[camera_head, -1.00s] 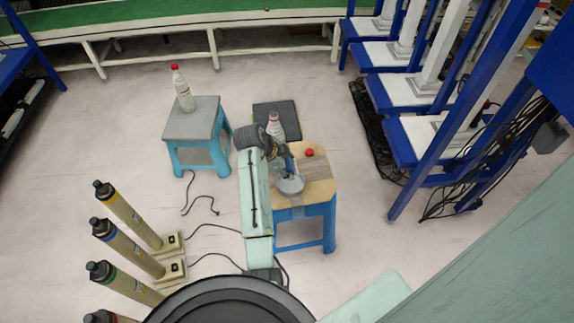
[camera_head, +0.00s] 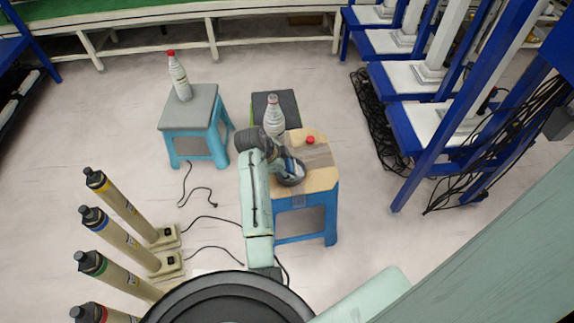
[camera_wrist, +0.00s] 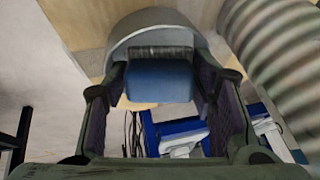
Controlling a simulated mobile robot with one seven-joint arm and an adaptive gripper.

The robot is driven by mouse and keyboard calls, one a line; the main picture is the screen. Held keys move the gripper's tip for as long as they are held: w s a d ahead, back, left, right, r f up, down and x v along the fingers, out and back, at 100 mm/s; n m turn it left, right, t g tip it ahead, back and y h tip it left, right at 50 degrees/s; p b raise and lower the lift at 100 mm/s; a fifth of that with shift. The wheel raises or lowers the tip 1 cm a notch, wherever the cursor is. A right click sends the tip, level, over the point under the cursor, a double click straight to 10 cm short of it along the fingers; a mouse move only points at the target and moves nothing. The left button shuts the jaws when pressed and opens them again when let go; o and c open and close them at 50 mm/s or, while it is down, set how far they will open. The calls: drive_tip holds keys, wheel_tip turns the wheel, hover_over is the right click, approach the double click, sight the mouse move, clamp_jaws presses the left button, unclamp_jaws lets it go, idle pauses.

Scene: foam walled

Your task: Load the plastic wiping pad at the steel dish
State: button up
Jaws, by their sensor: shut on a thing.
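The plastic wiping pad (camera_wrist: 158,82) is a blue block with a dark ribbed edge. It sits between the two fingers of my gripper (camera_wrist: 160,88) in the wrist view, and my gripper is shut on it. The steel dish (camera_wrist: 150,20) is a grey rounded bowl right behind the pad. In the head view the dish (camera_head: 293,181) stands on the wooden top of a blue stool, with my gripper (camera_head: 289,168) over it. My gripper hides part of the dish. I cannot tell whether the pad touches it.
The wooden stool (camera_head: 318,180) also bears a red object (camera_head: 310,140). A ribbed bottle (camera_head: 274,115) stands close beyond my wrist. Another bottle (camera_head: 179,77) stands on a grey-topped stool (camera_head: 187,113) to the left. Blue frames stand at the right.

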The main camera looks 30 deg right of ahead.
sight(287, 164)
idle(0.5)
wheel_tip(287, 164, up, 6)
drive_tip(key=p, duration=0.5)
drive_tip(key=shift+r+p, duration=0.25)
drive_tip(key=shift+p, duration=0.05)
idle(1.9)
drive_tip(key=shift+r+p, duration=0.3)
drive_tip(key=shift+r, duration=1.65)
